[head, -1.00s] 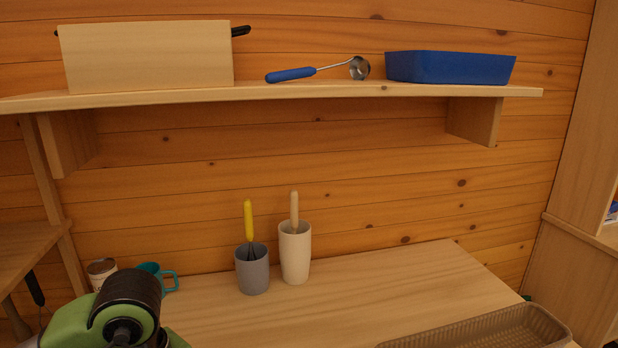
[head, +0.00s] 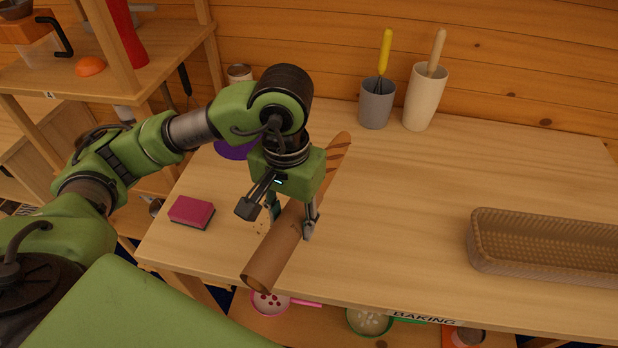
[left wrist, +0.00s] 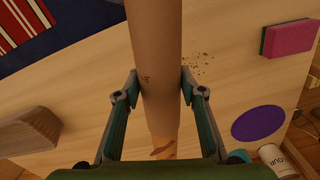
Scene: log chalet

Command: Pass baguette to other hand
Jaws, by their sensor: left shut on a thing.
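The baguette (head: 335,152) is in a brown paper sleeve (head: 273,252), with its scored crust showing at the far end in the head view. My left gripper (head: 291,222) is shut on the sleeved baguette around its middle. In the left wrist view the sleeve (left wrist: 154,50) runs between the two fingers (left wrist: 160,92). Part of the baguette is hidden behind the gripper body in the head view. The baguette appears to be above the table (head: 400,220), but I cannot tell by how much. My right gripper is not in view.
A wicker basket (head: 480,245) stands on the table's right side. A pink sponge (head: 191,212) lies at the left. A grey cup (head: 377,104) and a cream cup (head: 424,97) with utensils stand at the back. The table's middle is clear.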

